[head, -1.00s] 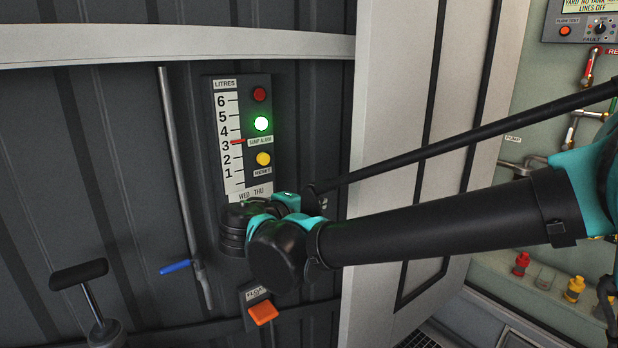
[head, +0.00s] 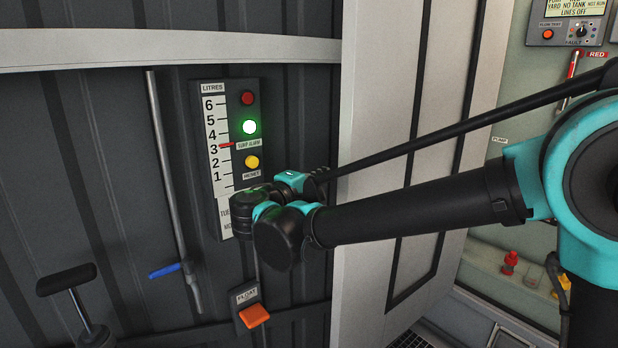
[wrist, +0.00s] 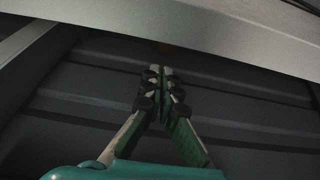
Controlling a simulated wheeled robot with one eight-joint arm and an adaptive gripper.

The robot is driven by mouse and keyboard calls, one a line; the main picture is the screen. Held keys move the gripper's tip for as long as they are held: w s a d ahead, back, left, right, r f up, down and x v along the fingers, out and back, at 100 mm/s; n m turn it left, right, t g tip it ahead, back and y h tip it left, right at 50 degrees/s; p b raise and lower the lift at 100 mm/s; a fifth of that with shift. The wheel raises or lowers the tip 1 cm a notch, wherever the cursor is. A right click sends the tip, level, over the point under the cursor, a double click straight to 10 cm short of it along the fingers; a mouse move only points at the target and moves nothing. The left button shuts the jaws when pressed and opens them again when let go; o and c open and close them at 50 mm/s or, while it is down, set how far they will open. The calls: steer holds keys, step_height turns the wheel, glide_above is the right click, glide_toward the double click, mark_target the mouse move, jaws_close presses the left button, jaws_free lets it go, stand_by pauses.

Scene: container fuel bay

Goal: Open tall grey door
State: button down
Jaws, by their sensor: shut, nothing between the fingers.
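A tall light grey door panel (head: 377,150) with a black seal line stands upright in the head view, right of the dark ribbed wall. It stands at an angle to that wall, and a pale green equipment area shows past its right edge. I see no handle on it. My arm crosses in front of the door, with its wrist end before the gauge board. The fingers are hidden in the head view. In the wrist view my gripper (wrist: 162,72) is shut and empty, its tips close below a pale beam or edge. I cannot tell whether they touch it.
The gauge board (head: 212,140) with lit green lamp, an orange float switch (head: 254,315), a blue-handled pipe (head: 165,271) and a black T-handle (head: 66,280) are left of the door. Pump fittings and a red bottle (head: 509,263) are at right.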

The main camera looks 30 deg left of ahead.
steer(key=shift+s+d, duration=0.3)
steer(key=shift+d, duration=0.35)
steer(key=shift+s+d, duration=0.3)
steer(key=shift+d, duration=0.35)
